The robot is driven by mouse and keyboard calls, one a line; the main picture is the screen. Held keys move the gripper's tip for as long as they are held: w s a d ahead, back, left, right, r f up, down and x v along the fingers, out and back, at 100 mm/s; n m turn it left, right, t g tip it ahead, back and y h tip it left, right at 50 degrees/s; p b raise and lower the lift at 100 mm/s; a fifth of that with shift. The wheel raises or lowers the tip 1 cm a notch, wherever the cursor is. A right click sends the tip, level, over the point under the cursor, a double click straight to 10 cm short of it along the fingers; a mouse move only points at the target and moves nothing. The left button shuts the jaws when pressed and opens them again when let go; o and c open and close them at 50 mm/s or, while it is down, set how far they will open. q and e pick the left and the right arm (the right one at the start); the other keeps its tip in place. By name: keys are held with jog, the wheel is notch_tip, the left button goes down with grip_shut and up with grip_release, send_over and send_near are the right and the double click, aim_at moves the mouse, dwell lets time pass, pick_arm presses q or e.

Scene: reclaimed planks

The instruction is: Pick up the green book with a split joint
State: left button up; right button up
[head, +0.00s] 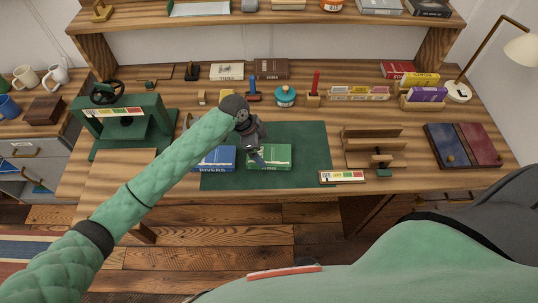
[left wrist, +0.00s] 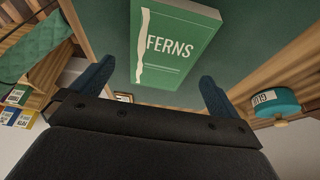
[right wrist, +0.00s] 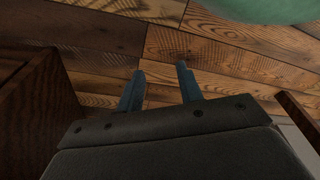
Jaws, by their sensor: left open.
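The green book (head: 272,157) lies flat on the dark green mat (head: 310,145), on the bench. In the left wrist view its cover (left wrist: 178,42) reads FERNS, and a jagged pale strip runs along one long edge. My left gripper (head: 257,157) is over the book's left part in the head view. In the left wrist view my left gripper (left wrist: 153,82) has its fingers wide apart, with the book beyond them and nothing held. My right gripper (right wrist: 160,82) is open and empty above the plank floor, and is not visible in the head view.
A blue book (head: 216,158) lies just left of the green one, partly behind my left arm. A green press (head: 122,122) stands at left. A wooden rack (head: 372,147) and a colour-marked strip (head: 342,176) are to the right. The mat's right part is clear.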

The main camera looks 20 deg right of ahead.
aim_at(268, 154)
pick_arm(q)
jog(key=shift+p+x, duration=1.35)
jog(key=shift+x, duration=1.05)
pick_arm(e)
jog(key=s+d+f, duration=0.2)
jog(key=s+f, duration=0.1)
jog(key=s, duration=0.1)
jog(key=shift+s+d+f, duration=0.15)
jog(key=shift+d+f, duration=0.1)
jog(key=shift+f, duration=0.1)
pick_arm(q)
jog(key=shift+w+f, duration=0.1)
jog(key=shift+w, duration=0.1)
jog(key=c, duration=0.9)
jog(key=shift+c, duration=0.2)
pick_arm(e)
jog(key=shift+d, duration=0.1)
